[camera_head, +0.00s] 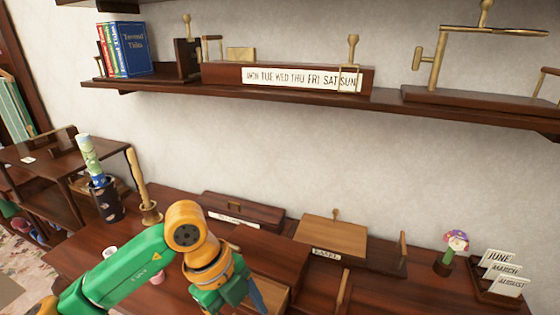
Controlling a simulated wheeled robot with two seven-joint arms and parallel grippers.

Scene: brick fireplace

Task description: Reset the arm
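My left arm (125,270), green with orange joints, comes in from the lower left and reaches over the dark wooden desk (85,250). Its orange wrist bends down toward the bottom edge. My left gripper (238,292) is at the bottom centre, seen from above and partly cut off. A blue piece (268,297) shows beside it; I cannot tell whether it is held. The fingertips are hidden. My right arm and gripper are not in view.
A wall shelf (220,93) holds books (125,50), a weekday board (300,78) and a brass fixture (440,60). On the desk are a dark cup (107,203), a brass candlestick (150,211), a box labelled EASEL (335,235), a flower figure (455,243) and month cards (500,270).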

